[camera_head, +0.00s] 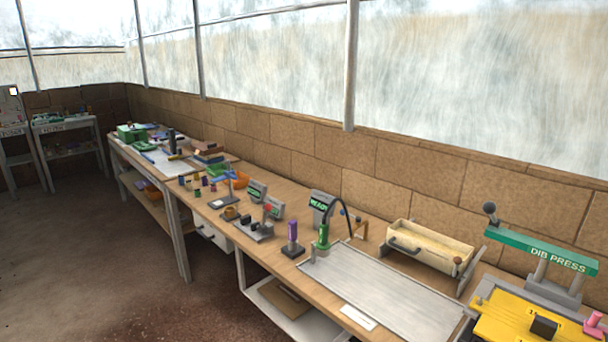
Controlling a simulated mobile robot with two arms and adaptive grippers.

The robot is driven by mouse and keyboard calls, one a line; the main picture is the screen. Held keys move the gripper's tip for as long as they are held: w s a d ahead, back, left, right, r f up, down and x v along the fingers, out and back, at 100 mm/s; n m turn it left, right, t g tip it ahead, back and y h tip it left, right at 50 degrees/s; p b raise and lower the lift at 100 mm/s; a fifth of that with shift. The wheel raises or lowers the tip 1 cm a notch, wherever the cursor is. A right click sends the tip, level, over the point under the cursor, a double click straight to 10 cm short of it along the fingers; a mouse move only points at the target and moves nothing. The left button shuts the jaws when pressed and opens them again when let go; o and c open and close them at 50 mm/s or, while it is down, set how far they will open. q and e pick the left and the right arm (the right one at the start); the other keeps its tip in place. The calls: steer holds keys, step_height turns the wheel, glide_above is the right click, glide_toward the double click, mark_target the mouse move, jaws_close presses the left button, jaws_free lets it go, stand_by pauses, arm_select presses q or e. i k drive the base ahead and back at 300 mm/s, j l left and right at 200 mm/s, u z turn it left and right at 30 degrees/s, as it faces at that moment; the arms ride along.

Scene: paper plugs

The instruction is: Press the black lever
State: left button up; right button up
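Neither of my grippers is in view. At the right end of the long bench stands a green press (545,252) labelled "DIB PRESS", on grey posts above a yellow base (505,318). A short dark lever with a round black knob (490,209) sticks up from its left end. A black block (543,327) sits on the yellow base. I cannot tell for sure which part is the black lever of the task; a dark upright piece (172,142) also stands far along the bench.
A metal tray (385,295) lies left of the press, with a wooden box (430,243) behind it. A green-based device with a cable (323,236), a purple-topped tool (292,238) and small meters (257,190) stand further left. The floor (90,270) in front is clear.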

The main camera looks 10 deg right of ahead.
mark_target(489, 207)
steer(key=z, duration=1.5)
steer(key=i+j+z, duration=0.15)
steer(key=i+j, duration=0.7)
